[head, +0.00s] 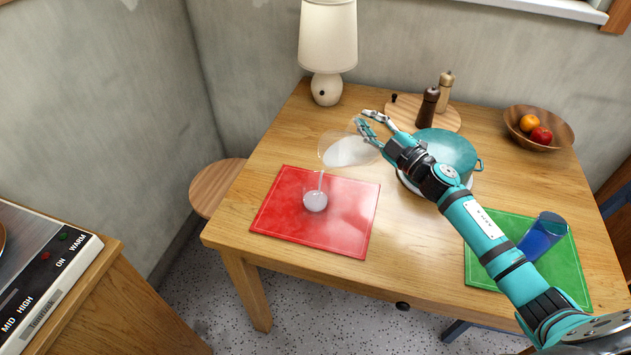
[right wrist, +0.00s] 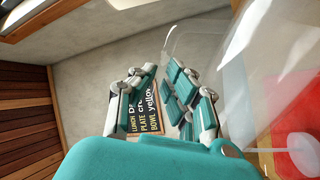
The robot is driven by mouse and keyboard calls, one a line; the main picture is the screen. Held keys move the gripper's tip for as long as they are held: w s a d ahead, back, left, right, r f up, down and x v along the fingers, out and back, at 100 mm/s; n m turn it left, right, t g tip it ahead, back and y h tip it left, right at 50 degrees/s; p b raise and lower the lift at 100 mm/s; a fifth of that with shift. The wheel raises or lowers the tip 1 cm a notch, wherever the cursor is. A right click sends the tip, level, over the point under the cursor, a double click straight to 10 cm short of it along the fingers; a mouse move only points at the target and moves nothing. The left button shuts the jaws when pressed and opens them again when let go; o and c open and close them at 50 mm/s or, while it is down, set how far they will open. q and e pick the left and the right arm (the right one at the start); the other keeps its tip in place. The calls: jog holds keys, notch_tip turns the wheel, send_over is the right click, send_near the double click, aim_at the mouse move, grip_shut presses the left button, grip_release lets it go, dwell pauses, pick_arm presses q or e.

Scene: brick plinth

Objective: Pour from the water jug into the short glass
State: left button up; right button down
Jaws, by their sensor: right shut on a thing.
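The water jug (head: 345,152) is clear with pale liquid inside. It is tipped far over to the left above the red mat (head: 275,222). My right gripper (head: 365,124) is shut on it at its right side. A thin pale stream falls from the jug's low end into the short glass (head: 315,200), which stands upright on the mat and holds pale liquid. In the right wrist view the fingers (right wrist: 160,92) and the clear jug wall (right wrist: 262,75) show, with the grip partly hidden. My left gripper is not in view.
A teal pot (head: 447,150) stands behind my right forearm. A blue tumbler (head: 543,236) is on a green mat (head: 482,268). A lamp (head: 327,60), pepper mills (head: 428,108) on a round board and a fruit bowl (head: 540,128) line the back. A stool (head: 215,185) is beside the table.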

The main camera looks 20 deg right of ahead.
jog(key=shift+s+a+r+n, duration=0.15)
jog(key=shift+a+r+n, duration=0.15)
jog(key=shift+r+n, duration=0.4)
dwell(1.2)
jog(key=shift+d+f+m, duration=0.1)
jog(key=shift+f+m, duration=0.05)
jog(key=shift+m, duration=0.15)
jog(key=d+m+p, duration=0.1)
jog(key=w+m+p, duration=0.1)
jog(key=m+p, duration=0.1)
jog(key=d+f+m+p, duration=0.1)
jog(key=m, duration=0.1)
jog(key=shift+w+d+h, duration=0.3)
jog(key=shift+h, duration=0.1)
jog(key=shift+d+f, duration=0.1)
jog(key=shift+f, duration=0.5)
jog(key=shift+d+r, duration=0.1)
jog(key=shift+r, duration=0.2)
jog(key=w+d+m+p, duration=0.1)
jog(key=m+p, duration=0.1)
jog(key=d+r+m+p, duration=0.1)
jog(key=d+m+p, duration=0.1)
jog(key=m+p, duration=0.1)
jog(key=w+d+m+h+p, duration=0.1)
jog(key=m+p, duration=0.1)
jog(key=m, duration=0.1)
jog(key=shift+w+d+r+g+p, duration=0.2)
jog(key=shift+w+d+g+p, duration=0.1)
jog(key=shift+g, duration=0.1)
